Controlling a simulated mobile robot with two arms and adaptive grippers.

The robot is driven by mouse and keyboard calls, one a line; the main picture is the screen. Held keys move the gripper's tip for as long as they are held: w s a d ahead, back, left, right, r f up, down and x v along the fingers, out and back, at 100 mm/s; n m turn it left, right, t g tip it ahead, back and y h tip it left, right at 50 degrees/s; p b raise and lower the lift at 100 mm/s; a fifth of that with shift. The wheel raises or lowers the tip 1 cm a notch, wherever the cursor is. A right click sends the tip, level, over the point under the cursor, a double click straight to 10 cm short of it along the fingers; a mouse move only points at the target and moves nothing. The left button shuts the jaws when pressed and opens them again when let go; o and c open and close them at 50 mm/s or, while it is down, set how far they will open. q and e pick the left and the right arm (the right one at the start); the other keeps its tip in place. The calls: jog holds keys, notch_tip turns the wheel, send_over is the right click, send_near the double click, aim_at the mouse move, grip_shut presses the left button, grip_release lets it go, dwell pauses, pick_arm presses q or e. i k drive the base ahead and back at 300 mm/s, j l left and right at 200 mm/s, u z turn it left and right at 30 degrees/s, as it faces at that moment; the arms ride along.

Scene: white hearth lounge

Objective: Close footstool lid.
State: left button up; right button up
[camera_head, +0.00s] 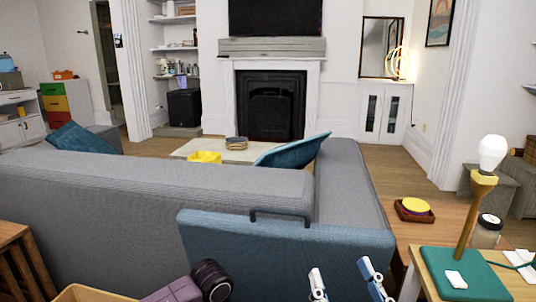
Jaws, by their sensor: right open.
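The footstool lid (285,245) is a blue-grey padded panel standing raised, its broad face towards me, just behind the grey sofa's back. A dark bar handle (280,213) sits at its top edge. The footstool's body cannot be made out below it. My right gripper (346,283) is at the bottom edge, in front of the lid's lower right part. Its two pale fingers are spread, with nothing between them. Whether they touch the lid cannot be told. My left gripper does not show.
The grey sofa (140,195) lies beyond the lid. At right, a side table holds a lamp (484,180), a jar (487,231) and a green mat (445,262). A wooden slatted piece (18,255) stands at left. A dark round object (212,280) lies near the bottom edge.

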aim_at(266, 259)
jog(key=k+j, duration=1.1)
